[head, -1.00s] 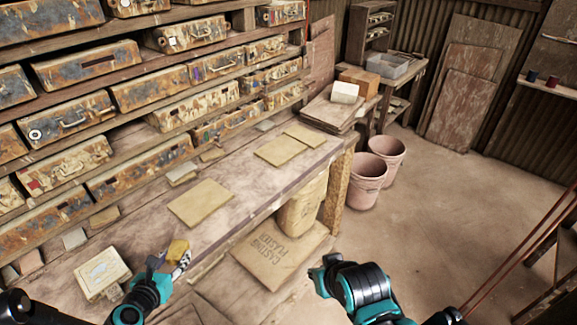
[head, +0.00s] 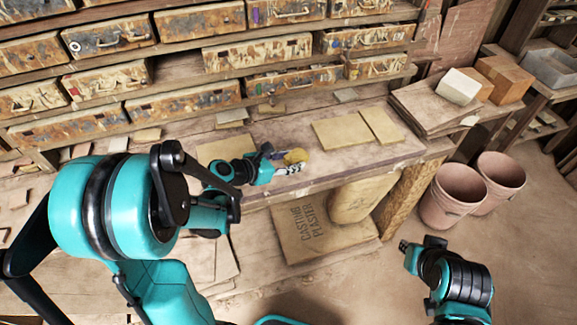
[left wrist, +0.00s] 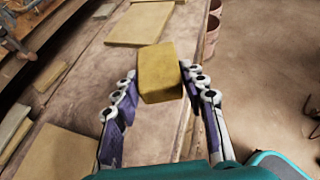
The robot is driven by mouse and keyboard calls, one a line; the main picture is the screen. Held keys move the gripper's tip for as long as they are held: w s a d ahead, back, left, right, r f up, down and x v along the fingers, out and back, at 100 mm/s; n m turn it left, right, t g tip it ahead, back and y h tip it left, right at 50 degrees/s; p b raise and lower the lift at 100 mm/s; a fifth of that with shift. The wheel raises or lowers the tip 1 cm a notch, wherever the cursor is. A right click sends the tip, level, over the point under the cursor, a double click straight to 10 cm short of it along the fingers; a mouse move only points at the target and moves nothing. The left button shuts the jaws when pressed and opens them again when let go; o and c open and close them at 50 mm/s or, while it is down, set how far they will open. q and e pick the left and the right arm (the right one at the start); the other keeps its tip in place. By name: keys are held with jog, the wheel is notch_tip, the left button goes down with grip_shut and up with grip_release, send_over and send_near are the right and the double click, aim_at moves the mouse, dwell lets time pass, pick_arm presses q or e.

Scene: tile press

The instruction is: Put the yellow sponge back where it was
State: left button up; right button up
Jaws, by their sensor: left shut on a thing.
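The yellow sponge (head: 296,157) is held at the tip of my left gripper (head: 287,166), over the workbench (head: 330,168) near its front edge. In the left wrist view, the sponge (left wrist: 158,75) is a yellow-brown block between the two fingertips of the shut left gripper (left wrist: 160,88). I cannot tell its height above the bench. My right arm shows at the lower right of the head view, beyond the bench front, but its fingers are not seen.
Flat tan boards (head: 343,132) lie on the bench right of the sponge. Another board (head: 232,145) is partly hidden by my left arm. Shelves of worn cases (head: 180,100) stand behind. A casting plaster bag (head: 315,235) is below; pink buckets (head: 453,195) stand right.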

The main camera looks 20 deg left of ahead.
aim_at(286, 155)
pick_arm(q)
jog(key=w+a+f, duration=0.1)
jog(key=w+f+b, duration=0.1)
jog(key=w, duration=0.1)
jog(key=w+a+f, duration=0.1)
jog(key=shift+w+a+f, duration=0.15)
jog(key=shift+w+a, duration=0.15)
jog(key=shift+a, duration=0.05)
notch_tip(286, 155, down, 4)
jog(key=shift+f+b, duration=0.1)
jog(key=shift+b, duration=1.15)
jog(key=o, duration=1.1)
jog(key=shift+c, duration=0.2)
